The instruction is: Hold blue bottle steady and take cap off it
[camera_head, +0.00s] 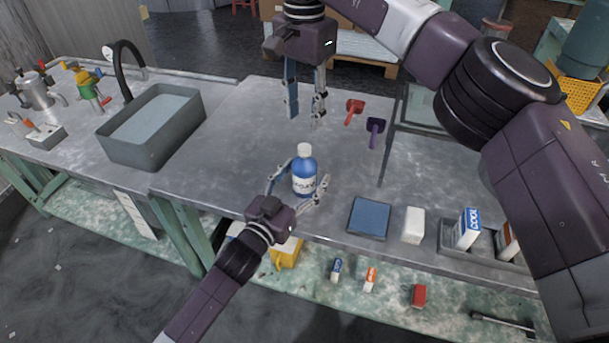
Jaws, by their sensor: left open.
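The blue bottle (304,176) stands upright on the grey worktop, with a white label around it. Its white cap (305,150) is on top. My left gripper (304,173) is open, with one finger on each side of the bottle's body; I cannot tell whether either finger touches it. My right gripper (305,121) points down with its fingers apart and empty. In the picture it is just above the cap, and its fingertips look clear of it.
A red tool (354,109) and a purple tool (375,130) lie right of my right gripper. A blue pad (369,217) and a white block (413,226) are at the front right. A grey basin (192,119) stands left. The worktop between basin and bottle is clear.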

